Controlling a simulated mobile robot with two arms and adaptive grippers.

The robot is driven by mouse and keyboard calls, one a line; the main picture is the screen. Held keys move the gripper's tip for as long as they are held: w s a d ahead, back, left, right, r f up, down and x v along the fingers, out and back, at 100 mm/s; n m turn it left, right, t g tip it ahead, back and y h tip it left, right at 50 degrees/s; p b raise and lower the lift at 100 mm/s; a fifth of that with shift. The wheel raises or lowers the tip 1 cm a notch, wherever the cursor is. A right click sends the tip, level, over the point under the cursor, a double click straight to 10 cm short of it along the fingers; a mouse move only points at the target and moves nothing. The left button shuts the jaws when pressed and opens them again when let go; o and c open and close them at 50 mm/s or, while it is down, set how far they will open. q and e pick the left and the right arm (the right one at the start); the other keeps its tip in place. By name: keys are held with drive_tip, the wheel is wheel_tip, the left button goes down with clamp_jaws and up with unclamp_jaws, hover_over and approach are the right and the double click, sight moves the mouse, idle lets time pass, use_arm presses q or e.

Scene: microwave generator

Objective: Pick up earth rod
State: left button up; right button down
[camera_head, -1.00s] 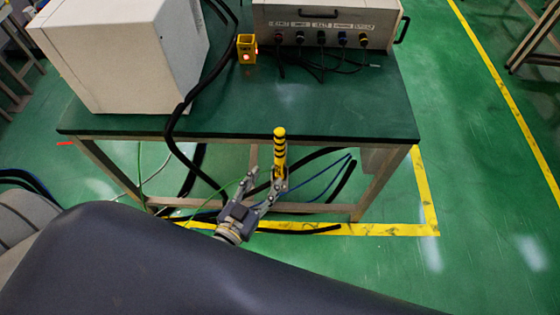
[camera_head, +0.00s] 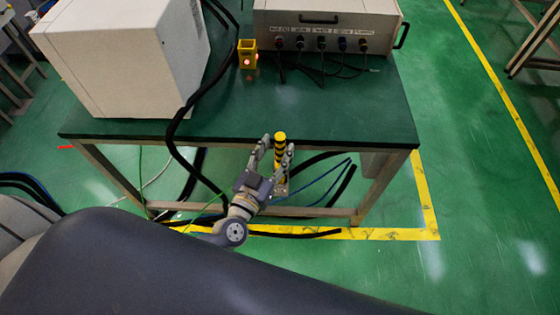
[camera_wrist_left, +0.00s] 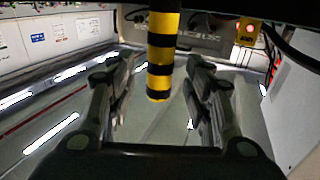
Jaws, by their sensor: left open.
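The earth rod, a yellow rod with black bands, stands upright in front of the table's front edge in the head view (camera_head: 280,153). In the left wrist view the rod (camera_wrist_left: 161,58) shows between the two fingers, with a visible gap on each side. My left gripper (camera_head: 277,146) is open, its fingers to either side of the rod in the head view; it also shows in the left wrist view (camera_wrist_left: 160,70). The rod's lower part is partly hidden by the gripper. My right gripper is not in view.
The green table (camera_head: 330,125) carries a white box (camera_head: 125,60), a yellow block with a red light (camera_head: 247,55) and a grey instrument case (camera_head: 328,25) with cables. A thick black cable (camera_head: 172,125) hangs over the table's front edge left of the gripper.

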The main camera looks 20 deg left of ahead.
sight(278, 147)
use_arm(q)
drive_tip(key=shift+w+d, duration=0.15)
drive_tip(key=shift+w, duration=1.4)
drive_tip(key=shift+r, duration=0.1)
clamp_jaws()
wheel_tip(278, 147, up, 9)
drive_tip(key=p, duration=0.5)
drive_tip(key=shift+r+p, duration=0.15)
drive_tip(key=shift+p, duration=0.15)
wheel_tip(278, 147, up, 3)
drive_tip(key=p, duration=0.2)
drive_tip(key=shift+p, duration=0.35)
drive_tip(key=shift+s, duration=0.1)
